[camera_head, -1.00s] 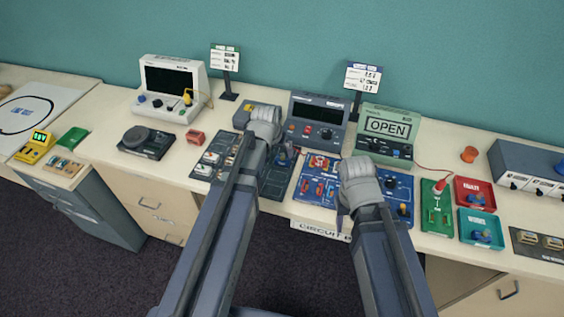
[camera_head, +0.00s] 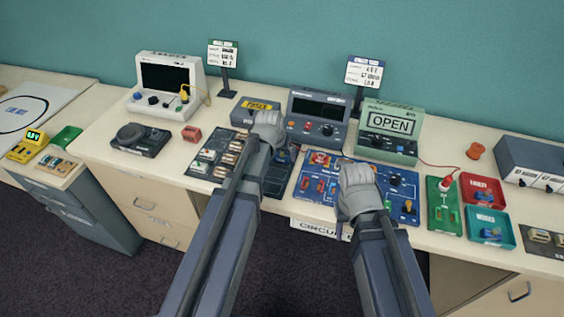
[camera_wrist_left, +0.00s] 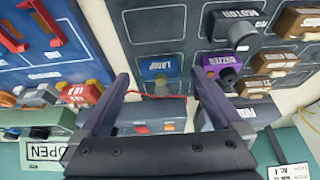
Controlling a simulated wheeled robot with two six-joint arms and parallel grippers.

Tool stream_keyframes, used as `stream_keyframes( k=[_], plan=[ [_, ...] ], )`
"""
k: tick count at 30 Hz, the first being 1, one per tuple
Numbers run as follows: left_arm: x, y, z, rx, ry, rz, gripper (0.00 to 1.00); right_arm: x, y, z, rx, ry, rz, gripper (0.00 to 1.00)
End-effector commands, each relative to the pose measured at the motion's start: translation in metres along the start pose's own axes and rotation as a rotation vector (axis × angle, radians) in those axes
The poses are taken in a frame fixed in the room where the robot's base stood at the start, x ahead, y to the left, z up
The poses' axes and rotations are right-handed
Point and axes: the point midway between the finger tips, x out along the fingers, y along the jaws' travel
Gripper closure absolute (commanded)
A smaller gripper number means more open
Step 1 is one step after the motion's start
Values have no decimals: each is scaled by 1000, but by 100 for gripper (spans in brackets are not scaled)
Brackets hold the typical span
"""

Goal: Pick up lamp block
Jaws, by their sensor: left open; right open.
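The lamp block (camera_wrist_left: 166,68) is blue with a label reading LAMP. It sits in the dark parts tray (camera_wrist_left: 150,48), seen in the left wrist view between my left fingers. My left gripper (camera_wrist_left: 160,80) is open and empty, its two fingers on either side of the block in the picture. I cannot tell how high above it they are. In the head view my left gripper (camera_head: 272,137) is over the tray and its fingers are mostly hidden. My right gripper (camera_head: 346,208) is over the front of the blue circuit board, its fingers largely hidden.
A purple buzzer block (camera_wrist_left: 222,65) lies close beside the lamp block. The blue circuit board (camera_head: 320,175) is right of the tray. The grey meter box (camera_head: 318,118) and green OPEN box (camera_head: 390,130) stand behind. Green, red and teal trays (camera_head: 487,228) lie further right.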

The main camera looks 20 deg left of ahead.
Motion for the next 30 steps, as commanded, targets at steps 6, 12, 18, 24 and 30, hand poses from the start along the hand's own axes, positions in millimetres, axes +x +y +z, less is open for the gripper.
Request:
stream_keyframes(
  k=[6,12,18,24,30],
  plan=[
    [24,0,0,0,0,0,0,22,-2,-1,0,0,0,50],
    [22,0,0,0,0,0,0,20,-2,-1,0,0,0,50],
    [22,0,0,0,0,0,21,20,-2,-1,0,0,0,50],
    [22,0,0,0,0,0,44,20,-2,-1,0,0,0,50],
    [22,0,0,0,0,0,66,20,-2,-1,0,0,0,50]
  ],
)
